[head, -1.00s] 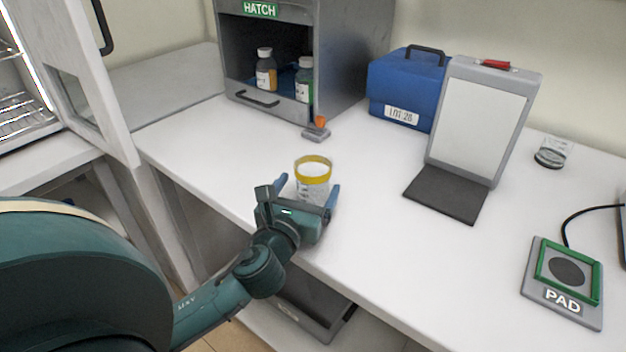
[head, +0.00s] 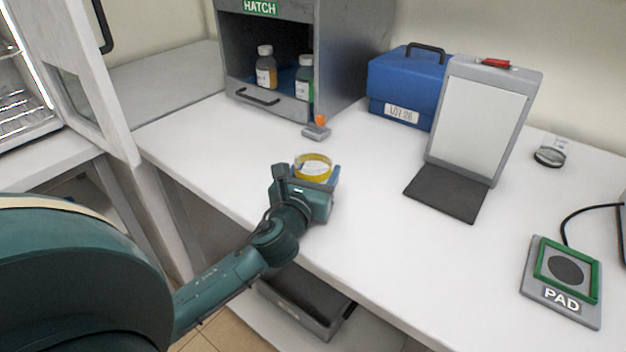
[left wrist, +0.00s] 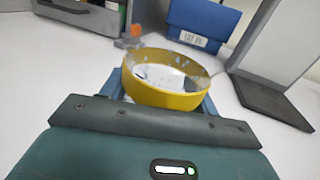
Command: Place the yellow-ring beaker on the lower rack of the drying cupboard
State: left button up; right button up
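The yellow-ring beaker (head: 313,167) stands upright near the front edge of the white bench, a clear vessel with a wide yellow band at its rim. In the left wrist view the band (left wrist: 165,95) is close in front of the palm. My left gripper (head: 312,180) is at the beaker, with a blue finger on each side of it. The palm hides the lower glass, and whether the fingers press on it does not show. The drying cupboard (head: 25,120), with wire racks inside, is cut off at the far left; its white door (head: 75,70) stands open. My right gripper is out of view.
A grey hatch box (head: 345,60) holds bottles at the back; an orange-topped clip (head: 317,128) lies before it. Bench between is clear.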

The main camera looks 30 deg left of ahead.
pick_arm(q)
jog(key=shift+r, duration=0.1)
jog(key=c, duration=0.6)
